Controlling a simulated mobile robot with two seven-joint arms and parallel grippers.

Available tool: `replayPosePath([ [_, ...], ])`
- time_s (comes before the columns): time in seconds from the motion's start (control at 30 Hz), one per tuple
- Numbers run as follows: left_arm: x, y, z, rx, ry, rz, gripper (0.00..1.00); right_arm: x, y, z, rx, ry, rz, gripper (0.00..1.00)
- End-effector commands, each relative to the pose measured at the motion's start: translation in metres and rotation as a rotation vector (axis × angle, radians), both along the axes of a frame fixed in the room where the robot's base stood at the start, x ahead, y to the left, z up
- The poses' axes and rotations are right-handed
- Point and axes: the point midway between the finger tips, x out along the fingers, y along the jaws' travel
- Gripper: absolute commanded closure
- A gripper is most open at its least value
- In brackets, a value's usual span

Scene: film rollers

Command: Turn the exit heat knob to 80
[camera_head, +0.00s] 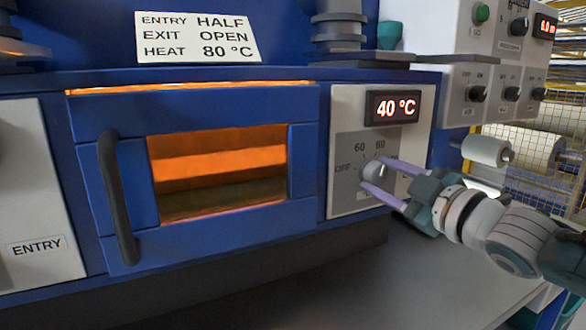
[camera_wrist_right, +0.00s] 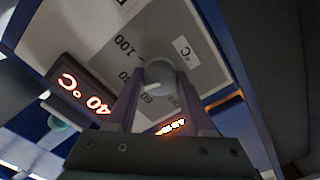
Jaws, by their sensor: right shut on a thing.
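The heat knob (camera_head: 375,171) is a round grey knob on the light panel (camera_head: 344,110) right of the oven door. Its dial shows OFF, 60 and 80; other marks are behind my gripper. The display (camera_head: 393,107) above it reads 40 °C. My right gripper (camera_head: 374,177) is shut on the knob, one finger above and one below. In the right wrist view the knob (camera_wrist_right: 160,74) sits between the two fingertips (camera_wrist_right: 158,84), and the dial and the display (camera_wrist_right: 84,95) appear turned around. Where the knob's pointer stands is unclear. My left gripper is out of view.
A sign (camera_head: 197,37) reads ENTRY HALF, EXIT OPEN, HEAT 80 °C. The blue oven door (camera_head: 215,115) with a black handle (camera_head: 119,197) is left of the panel. Other control boxes (camera_head: 500,50) and white rollers (camera_head: 487,151) are at the right. The grey surface (camera_head: 385,285) below is clear.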

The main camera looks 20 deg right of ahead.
Motion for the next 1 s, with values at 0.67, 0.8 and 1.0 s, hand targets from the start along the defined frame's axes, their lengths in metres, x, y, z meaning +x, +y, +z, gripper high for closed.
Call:
replayPosePath([
  [0.67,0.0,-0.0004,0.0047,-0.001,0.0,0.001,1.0,-0.0001,-0.0001,-0.0014,0.139,0.014,-0.001,1.0],
  [0.8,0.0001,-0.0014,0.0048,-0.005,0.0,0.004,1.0,-0.0002,-0.0001,-0.0015,0.138,0.014,-0.001,1.0],
  [1.0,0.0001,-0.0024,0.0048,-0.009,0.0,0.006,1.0,-0.0002,0.0,-0.0012,0.137,0.013,-0.001,0.31],
])
